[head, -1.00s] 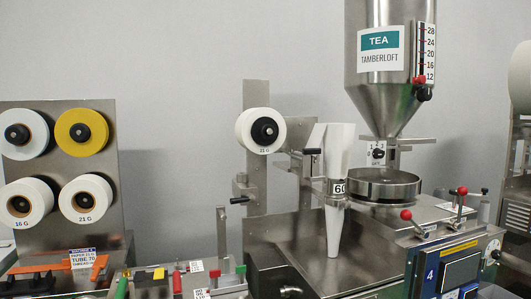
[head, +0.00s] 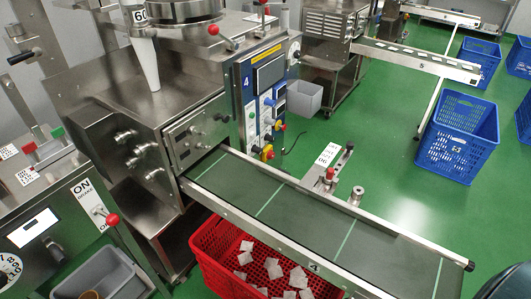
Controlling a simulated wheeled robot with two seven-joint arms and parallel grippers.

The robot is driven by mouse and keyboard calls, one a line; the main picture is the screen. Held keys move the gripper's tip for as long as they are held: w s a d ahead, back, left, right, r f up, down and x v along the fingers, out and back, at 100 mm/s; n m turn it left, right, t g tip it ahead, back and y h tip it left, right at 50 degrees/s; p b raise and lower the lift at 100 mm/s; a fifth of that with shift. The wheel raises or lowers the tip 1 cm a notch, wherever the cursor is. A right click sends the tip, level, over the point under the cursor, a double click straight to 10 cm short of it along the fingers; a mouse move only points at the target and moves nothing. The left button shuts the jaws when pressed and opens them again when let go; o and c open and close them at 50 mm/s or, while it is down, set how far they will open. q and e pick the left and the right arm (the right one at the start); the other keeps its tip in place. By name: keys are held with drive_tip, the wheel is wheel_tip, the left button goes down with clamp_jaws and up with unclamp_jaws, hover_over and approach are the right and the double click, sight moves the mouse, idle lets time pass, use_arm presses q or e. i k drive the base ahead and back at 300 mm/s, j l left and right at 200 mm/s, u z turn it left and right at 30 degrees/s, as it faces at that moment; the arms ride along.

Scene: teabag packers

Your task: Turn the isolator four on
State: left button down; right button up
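Machine four is in the upper middle of the head view, with a blue control panel (head: 251,112) marked 4 on its side. A red and yellow rotary switch (head: 267,152), which looks like the isolator, sits low on this panel beside the conveyor's start. It is too small to tell its handle position. A red and yellow button (head: 280,126) sits just above it. Neither of my grippers shows in this view.
A green conveyor (head: 315,215) marked 4 runs from the machine to the lower right. A red crate (head: 215,262) with white teabags stands under it. Blue crates (head: 455,150) stand on the green floor, which is open beyond the conveyor.

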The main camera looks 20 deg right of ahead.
sight(270, 154)
drive_tip(key=k+l, duration=0.3)
drive_tip(key=k, duration=0.2)
drive_tip(key=k+l, duration=0.15)
drive_tip(key=l, duration=0.2)
drive_tip(key=k+l, duration=0.2)
drive_tip(key=l, duration=0.15)
drive_tip(key=k+l, duration=0.15)
drive_tip(key=l, duration=0.25)
drive_tip(key=i+l, duration=0.1)
drive_tip(key=l, duration=0.85)
drive_tip(key=i+l, duration=0.1)
drive_tip(key=l, duration=0.85)
drive_tip(key=i+l, duration=0.15)
drive_tip(key=l, duration=0.2)
drive_tip(key=i+l, duration=0.2)
drive_tip(key=l, duration=0.15)
drive_tip(key=i+l, duration=0.15)
drive_tip(key=l, duration=0.15)
drive_tip(key=i+l, duration=0.2)
drive_tip(key=l, duration=0.15)
drive_tip(key=i+l, duration=0.15)
drive_tip(key=l, duration=0.2)
drive_tip(key=i+l+u, duration=0.1)
drive_tip(key=i+l, duration=0.5)
drive_tip(key=i, duration=0.15)
